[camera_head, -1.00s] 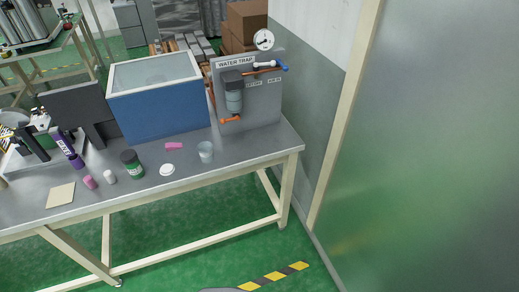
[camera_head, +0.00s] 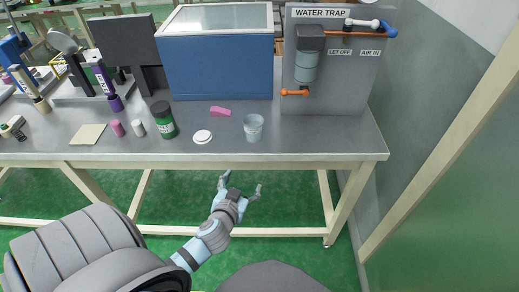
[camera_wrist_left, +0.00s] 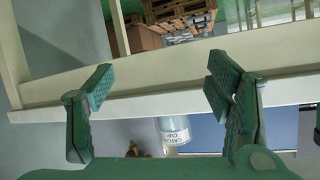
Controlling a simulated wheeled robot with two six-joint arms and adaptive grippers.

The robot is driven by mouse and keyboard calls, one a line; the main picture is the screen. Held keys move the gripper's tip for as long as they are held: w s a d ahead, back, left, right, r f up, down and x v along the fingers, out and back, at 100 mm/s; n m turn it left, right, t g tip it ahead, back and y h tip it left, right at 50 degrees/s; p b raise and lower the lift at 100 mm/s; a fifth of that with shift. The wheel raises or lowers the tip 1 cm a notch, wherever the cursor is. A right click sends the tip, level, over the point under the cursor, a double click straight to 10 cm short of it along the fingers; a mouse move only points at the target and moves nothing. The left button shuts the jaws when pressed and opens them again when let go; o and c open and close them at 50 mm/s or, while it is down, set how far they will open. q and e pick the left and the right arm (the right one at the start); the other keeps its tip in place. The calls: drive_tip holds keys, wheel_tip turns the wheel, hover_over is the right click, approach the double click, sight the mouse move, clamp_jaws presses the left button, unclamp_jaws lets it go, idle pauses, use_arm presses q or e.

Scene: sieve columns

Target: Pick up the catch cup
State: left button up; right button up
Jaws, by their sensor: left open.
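The catch cup (camera_head: 254,128) is a small pale translucent cup standing upright on the grey bench top, near its front edge, below the water trap panel. In the left wrist view the cup (camera_wrist_left: 175,131) appears upside down with its label partly readable, beyond the bench edge. My left gripper (camera_head: 240,185) is open and empty, in front of the bench and apart from the cup. In the left wrist view its two fingers (camera_wrist_left: 160,82) are spread wide with nothing between them. My right gripper is not in view.
The bench (camera_head: 310,143) has a white lid (camera_head: 202,137), a pink block (camera_head: 220,111) and a dark green jar (camera_head: 163,120) left of the cup. The water trap panel (camera_head: 340,85) stands behind it. Bench top right of the cup is clear.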

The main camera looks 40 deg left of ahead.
use_arm(q)
wheel_tip(320, 180, up, 11)
drive_tip(key=s+n+t+y+b, duration=0.2)
drive_tip(key=t+b, duration=0.1)
drive_tip(key=t, duration=0.1)
approach(255, 118)
drive_tip(key=shift+w+a+r+n, duration=0.15)
drive_tip(key=shift+w+a, duration=0.1)
drive_tip(key=shift+w, duration=0.25)
drive_tip(key=shift+w+a+f+n, duration=0.15)
drive_tip(key=shift+w+a, duration=0.1)
drive_tip(key=shift+w, duration=0.25)
drive_tip(key=shift+w+a+r, duration=0.2)
drive_tip(key=b+x, duration=0.1)
drive_tip(key=x, duration=0.3)
drive_tip(key=shift+w+d+f, duration=0.1)
drive_tip(key=shift+w+f, duration=0.05)
drive_tip(key=shift+w, duration=0.4)
drive_tip(key=shift+s, duration=0.1)
drive_tip(key=shift+c, duration=0.5)
drive_tip(key=c, duration=0.9)
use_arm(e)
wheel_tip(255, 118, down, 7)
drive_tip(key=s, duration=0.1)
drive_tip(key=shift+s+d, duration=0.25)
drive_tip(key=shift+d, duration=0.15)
